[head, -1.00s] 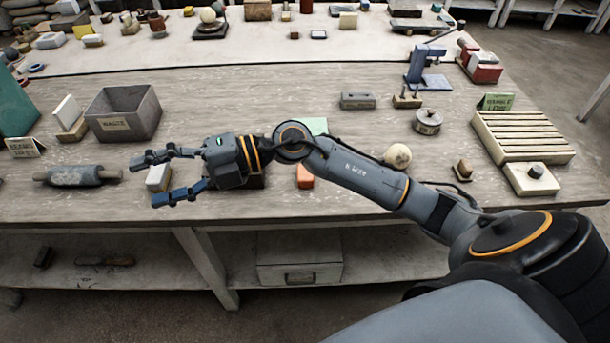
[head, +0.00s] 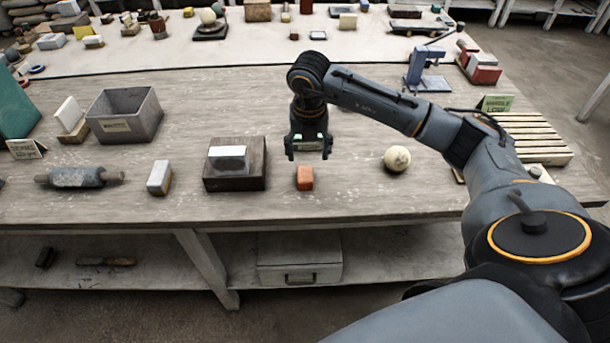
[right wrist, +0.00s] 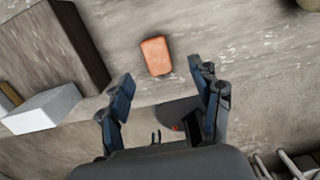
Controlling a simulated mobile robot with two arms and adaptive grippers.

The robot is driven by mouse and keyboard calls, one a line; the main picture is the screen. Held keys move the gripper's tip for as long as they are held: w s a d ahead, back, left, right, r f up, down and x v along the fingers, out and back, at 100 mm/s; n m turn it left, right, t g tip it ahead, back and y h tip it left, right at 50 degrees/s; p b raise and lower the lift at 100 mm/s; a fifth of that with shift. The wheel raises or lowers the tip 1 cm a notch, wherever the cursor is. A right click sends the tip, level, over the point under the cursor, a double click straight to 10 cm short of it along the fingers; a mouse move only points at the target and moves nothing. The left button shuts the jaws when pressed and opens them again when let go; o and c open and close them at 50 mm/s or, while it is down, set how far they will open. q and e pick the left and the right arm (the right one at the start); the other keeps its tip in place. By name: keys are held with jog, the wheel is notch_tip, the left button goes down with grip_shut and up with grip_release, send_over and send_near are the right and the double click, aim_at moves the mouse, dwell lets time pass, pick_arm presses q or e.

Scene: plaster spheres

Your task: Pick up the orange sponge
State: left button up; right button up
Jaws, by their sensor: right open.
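The orange sponge (head: 304,177) lies on the wooden workbench near its front edge, to the right of a dark wooden block. It also shows in the right wrist view (right wrist: 156,56), just beyond the open fingertips and between their lines. My right gripper (head: 308,157) points down above the bench, slightly behind the sponge in the head view. Its two fingers are spread and empty in the right wrist view (right wrist: 165,88), and it does not touch the sponge. My left gripper is not in view.
A dark block with a white piece on it (head: 234,178) stands left of the sponge. A pale plaster sphere (head: 397,159) lies to its right. A grey waste bin (head: 124,114) and a roller (head: 78,177) are farther left. Bare bench surrounds the sponge.

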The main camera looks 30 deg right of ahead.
aim_at(305, 174)
notch_tip(305, 174, down, 2)
jog(key=shift+f, duration=0.1)
jog(key=shift+a+f+p, duration=0.15)
jog(key=shift+f+p, duration=0.25)
jog(key=shift+f, duration=0.05)
jog(key=f, duration=0.2)
jog(key=f+p, duration=0.1)
jog(key=shift+w+a+f, duration=0.15)
jog(key=shift+a+f, duration=0.05)
jog(key=shift+f, duration=0.15)
jog(key=shift+w+f, duration=0.1)
jog(key=shift+f, duration=0.35)
jog(key=c, duration=0.9)
